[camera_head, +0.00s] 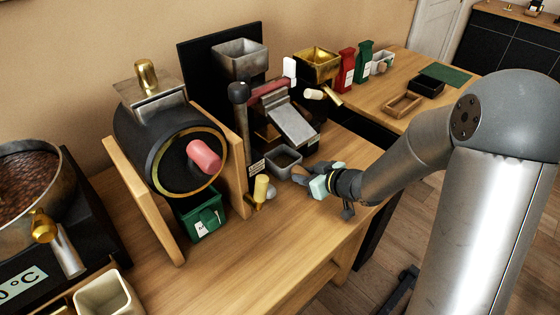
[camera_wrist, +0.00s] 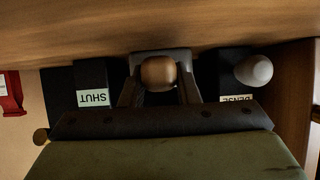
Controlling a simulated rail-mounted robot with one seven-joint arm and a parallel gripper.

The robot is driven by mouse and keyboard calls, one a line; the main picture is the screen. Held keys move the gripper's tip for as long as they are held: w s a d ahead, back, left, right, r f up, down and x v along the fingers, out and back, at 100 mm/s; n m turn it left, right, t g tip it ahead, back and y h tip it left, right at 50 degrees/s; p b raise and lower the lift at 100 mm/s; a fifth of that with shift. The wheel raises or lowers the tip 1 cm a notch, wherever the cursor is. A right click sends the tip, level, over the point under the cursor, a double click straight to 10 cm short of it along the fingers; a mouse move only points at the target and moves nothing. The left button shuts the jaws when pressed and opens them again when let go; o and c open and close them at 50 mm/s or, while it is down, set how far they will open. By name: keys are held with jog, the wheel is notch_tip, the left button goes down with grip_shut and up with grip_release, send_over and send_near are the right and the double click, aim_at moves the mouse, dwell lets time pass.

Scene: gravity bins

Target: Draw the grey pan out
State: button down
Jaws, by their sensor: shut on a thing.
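The grey pan (camera_head: 284,165) is a small square tray with a dark inside. It sits on the wooden bench at the foot of the dark machine with the sloping chute. My gripper (camera_head: 301,174) is low at the pan's right side, partly hidden by its own wrist. In the wrist view, which is upside down, my gripper (camera_wrist: 158,80) has its two dark fingers on either side of the round wooden knob (camera_wrist: 158,72) and is shut on it. The grey pan (camera_wrist: 158,53) shows behind the knob; its inside is hidden there.
Dark blocks labelled SHUT (camera_wrist: 92,98) and DENSE (camera_wrist: 236,98) flank the pan. A cream-handled lever (camera_head: 261,189) and a green box (camera_head: 203,218) stand left of it. The bench (camera_head: 255,255) in front is clear, with its edge close on the right.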

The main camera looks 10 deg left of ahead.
jog(key=shift+s+d+p, duration=0.6)
jog(key=shift+s+d, duration=1)
jog(key=shift+d, duration=0.25)
jog(key=shift+s+d+p, duration=0.55)
jog(key=shift+s+d, duration=1)
jog(key=shift+d, duration=0.3)
jog(key=shift+s+d+p, duration=0.65)
jog(key=shift+s+d, duration=0.85)
jog(key=shift+d, duration=0.3)
jog(key=c, duration=1)
grip_release()
